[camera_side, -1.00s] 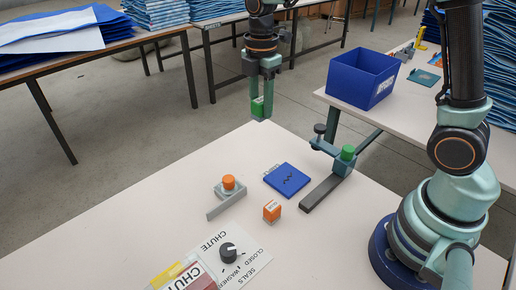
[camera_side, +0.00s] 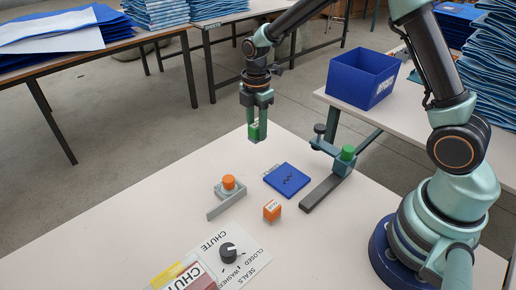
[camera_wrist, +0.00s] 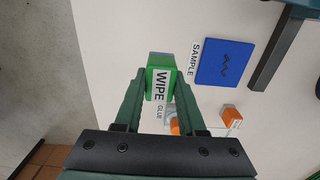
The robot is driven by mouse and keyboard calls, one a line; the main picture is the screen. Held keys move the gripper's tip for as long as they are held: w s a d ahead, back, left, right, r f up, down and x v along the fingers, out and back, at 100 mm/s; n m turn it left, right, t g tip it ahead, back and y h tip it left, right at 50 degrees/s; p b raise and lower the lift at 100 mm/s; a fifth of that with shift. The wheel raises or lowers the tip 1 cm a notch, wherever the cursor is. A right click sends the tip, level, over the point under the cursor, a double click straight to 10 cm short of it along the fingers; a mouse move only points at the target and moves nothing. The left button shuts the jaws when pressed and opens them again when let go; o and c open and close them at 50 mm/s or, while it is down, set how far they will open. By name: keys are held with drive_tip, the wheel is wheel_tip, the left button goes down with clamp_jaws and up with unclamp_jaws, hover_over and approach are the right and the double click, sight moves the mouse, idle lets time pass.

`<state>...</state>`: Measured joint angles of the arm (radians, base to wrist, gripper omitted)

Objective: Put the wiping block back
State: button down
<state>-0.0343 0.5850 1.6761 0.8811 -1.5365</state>
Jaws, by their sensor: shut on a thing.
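My gripper (camera_side: 257,118) is shut on the wiping block, a green block (camera_side: 254,131) with a white label. In the side view my gripper points down and holds the block near the far corner of the white table. I cannot tell whether the block touches the table. The block's lower part is partly hidden by the fingers.
An orange button (camera_side: 228,183) on a grey bracket and an orange block (camera_side: 272,211) stand nearer. A chute panel with a black dial (camera_side: 228,252) lies in front.

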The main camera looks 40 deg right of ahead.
sight(256, 158)
drive_tip(key=shift+f, duration=3.3)
drive_tip(key=c, duration=0.5)
unclamp_jaws()
drive_tip(key=shift+f, duration=0.15)
